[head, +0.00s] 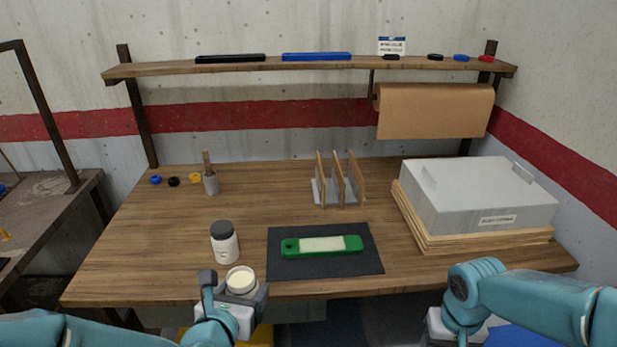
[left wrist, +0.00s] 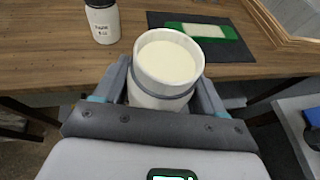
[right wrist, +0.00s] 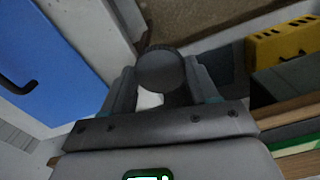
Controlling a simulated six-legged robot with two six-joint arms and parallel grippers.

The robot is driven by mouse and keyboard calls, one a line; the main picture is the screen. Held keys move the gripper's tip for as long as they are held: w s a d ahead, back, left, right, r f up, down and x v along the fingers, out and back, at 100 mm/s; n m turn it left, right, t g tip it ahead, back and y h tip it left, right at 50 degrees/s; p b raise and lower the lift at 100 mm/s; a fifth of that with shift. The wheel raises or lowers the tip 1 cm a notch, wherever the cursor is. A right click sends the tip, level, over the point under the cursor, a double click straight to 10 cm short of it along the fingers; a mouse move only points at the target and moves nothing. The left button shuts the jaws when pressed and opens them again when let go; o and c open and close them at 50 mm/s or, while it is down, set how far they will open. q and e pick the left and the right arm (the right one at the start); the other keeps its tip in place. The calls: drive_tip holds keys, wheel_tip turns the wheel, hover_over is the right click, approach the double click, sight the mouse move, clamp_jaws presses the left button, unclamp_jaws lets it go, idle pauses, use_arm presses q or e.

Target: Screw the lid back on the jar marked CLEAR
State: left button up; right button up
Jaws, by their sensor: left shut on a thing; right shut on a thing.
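My left gripper (head: 236,291) is shut around an open white jar (head: 240,277), held upright just off the table's front edge. In the left wrist view the jar (left wrist: 169,62) has no lid and shows cream-coloured contents; no marking on it is readable. My right gripper (right wrist: 160,84) is shut on a round dark grey lid (right wrist: 160,70), low and off the table front. In the head view the right arm (head: 510,300) shows at lower right, its fingertips hidden. A second white jar (head: 226,247) with a dark lid on stands on the table; its label is too small to read.
A dark mat (head: 355,264) with a green-framed piece (head: 322,246) lies right of the standing jar. A wooden divider rack (head: 340,183) and a grey case (head: 478,195) on boards stand behind. A brush pot (head: 211,184) is at back left. The table's left front is clear.

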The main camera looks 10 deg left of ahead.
use_arm(q)
drive_tip(key=shift+d, duration=0.1)
drive_tip(key=w+d, duration=0.2)
drive_tip(key=d, duration=1.7)
drive_tip(key=shift+f, duration=0.3)
drive_tip(key=shift+w+d, duration=0.1)
drive_tip(key=shift+d, duration=0.05)
use_arm(e)
drive_tip(key=shift+s, duration=0.1)
